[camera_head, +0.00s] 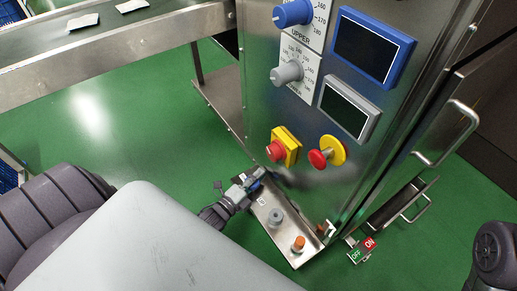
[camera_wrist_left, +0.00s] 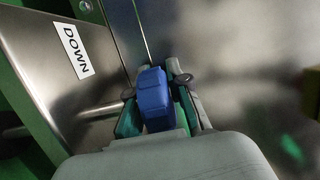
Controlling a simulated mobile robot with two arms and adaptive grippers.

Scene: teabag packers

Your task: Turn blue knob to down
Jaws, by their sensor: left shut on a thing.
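The blue knob (camera_wrist_left: 153,98) sits between the fingers of my left gripper (camera_wrist_left: 156,108) in the left wrist view. The fingers are shut on it, one on each side. A white label reading DOWN (camera_wrist_left: 76,50) is on the metal plate left of the knob. In the head view my left gripper (camera_head: 256,179) is at the upper end of the low sloping metal panel (camera_head: 290,258); only a bit of blue shows there. My right gripper is not in view.
A grey knob (camera_head: 276,217) and an orange knob (camera_head: 298,243) are lower on the same panel. A conveyor (camera_head: 125,37) is upper left.

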